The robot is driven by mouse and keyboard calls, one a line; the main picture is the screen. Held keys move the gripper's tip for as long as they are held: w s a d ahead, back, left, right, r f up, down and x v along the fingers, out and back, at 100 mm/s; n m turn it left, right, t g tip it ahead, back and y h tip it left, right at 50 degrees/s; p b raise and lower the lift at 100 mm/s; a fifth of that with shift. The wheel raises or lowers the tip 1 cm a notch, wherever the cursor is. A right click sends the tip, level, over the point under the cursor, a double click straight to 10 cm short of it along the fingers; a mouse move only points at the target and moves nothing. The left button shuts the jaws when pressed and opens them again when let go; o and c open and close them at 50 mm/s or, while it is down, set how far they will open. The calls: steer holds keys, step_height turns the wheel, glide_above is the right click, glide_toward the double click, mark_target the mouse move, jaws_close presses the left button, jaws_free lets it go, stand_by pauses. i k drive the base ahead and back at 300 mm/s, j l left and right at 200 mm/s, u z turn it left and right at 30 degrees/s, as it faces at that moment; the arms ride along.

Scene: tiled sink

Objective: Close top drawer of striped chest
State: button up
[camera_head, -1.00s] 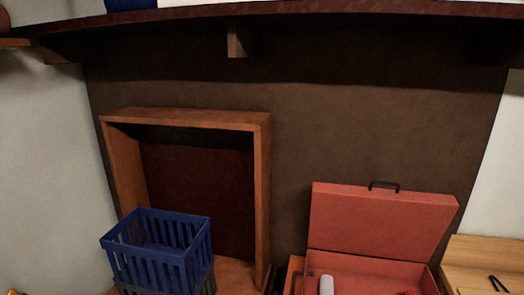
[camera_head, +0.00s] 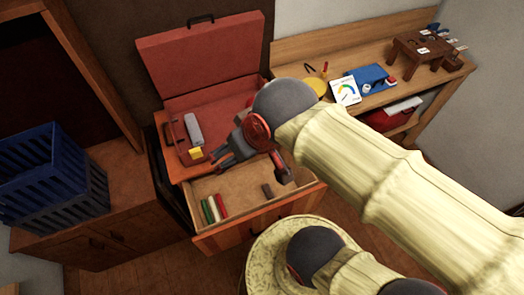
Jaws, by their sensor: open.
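The chest (camera_head: 167,166) stands at the middle, with an open red toolbox on it. Its top drawer (camera_head: 272,220) is pulled out toward me, and its orange front shows some darker banding. Inside lie several small green, white and red items (camera_head: 213,208) and a dark block (camera_head: 267,191). My gripper (camera_head: 252,165) is open, with its fingers spread above the back part of the drawer, beside the toolbox. I cannot tell whether it touches anything.
A blue crate (camera_head: 50,175) stands on a wooden cabinet (camera_head: 110,225) at left. A wooden workbench (camera_head: 400,90) stands at right.

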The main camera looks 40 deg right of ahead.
mark_target(249, 211)
steer(key=k+l, duration=0.2)
steer(key=k, duration=0.15)
steer(key=k+l, duration=0.2)
steer(key=k, duration=0.15)
steer(key=j, duration=1.3)
